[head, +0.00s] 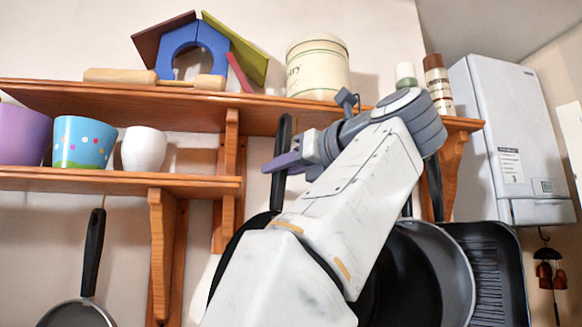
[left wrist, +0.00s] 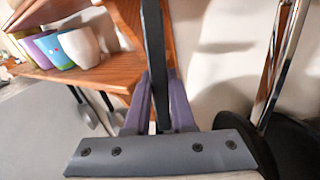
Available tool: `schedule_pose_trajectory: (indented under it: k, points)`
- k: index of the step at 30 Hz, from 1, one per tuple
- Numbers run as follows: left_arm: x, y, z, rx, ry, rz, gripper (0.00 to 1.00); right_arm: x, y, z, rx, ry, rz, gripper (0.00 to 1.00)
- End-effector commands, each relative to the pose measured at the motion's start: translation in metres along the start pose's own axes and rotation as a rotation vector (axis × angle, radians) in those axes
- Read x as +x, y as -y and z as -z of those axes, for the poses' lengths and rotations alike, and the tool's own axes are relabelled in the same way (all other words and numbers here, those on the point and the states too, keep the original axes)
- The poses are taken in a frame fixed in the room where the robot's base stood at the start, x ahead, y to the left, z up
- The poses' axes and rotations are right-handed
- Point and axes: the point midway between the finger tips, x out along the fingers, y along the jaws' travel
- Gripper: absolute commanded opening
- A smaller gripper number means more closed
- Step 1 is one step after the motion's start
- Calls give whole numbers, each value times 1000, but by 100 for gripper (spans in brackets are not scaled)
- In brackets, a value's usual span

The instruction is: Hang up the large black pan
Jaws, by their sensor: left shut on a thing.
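The large black pan (head: 232,250) is upright against the wall below the shelves in the head view. Much of it is hidden behind my left arm. Its long black handle (head: 283,135) points up, with its top end near the upper shelf's front edge. My left gripper (head: 287,164) is shut on this handle. In the left wrist view the dark handle (left wrist: 153,45) runs up between the purple fingers of the gripper (left wrist: 160,105). I cannot tell whether the handle's end touches a hook. My right gripper is not in view.
A grey pan (head: 445,262) and a square ribbed pan (head: 492,275) hang at the right. A smaller pan (head: 78,315) hangs at the left. The upper shelf (head: 180,100) and lower shelf (head: 110,182) with cups stand close by. A white boiler (head: 510,130) is at the right.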

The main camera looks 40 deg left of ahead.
Motion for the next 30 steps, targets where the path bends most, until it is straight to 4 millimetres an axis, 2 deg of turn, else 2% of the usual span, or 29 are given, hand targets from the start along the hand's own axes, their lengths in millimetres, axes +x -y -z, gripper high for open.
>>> schedule_pose_trajectory:
  k: [17, 30]
  points:
    - [29, 14, -4, -1, 2, -2, 0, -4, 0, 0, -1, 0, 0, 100]
    - [27, 38, -5, -1, 2, 0, 0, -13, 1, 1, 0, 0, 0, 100]
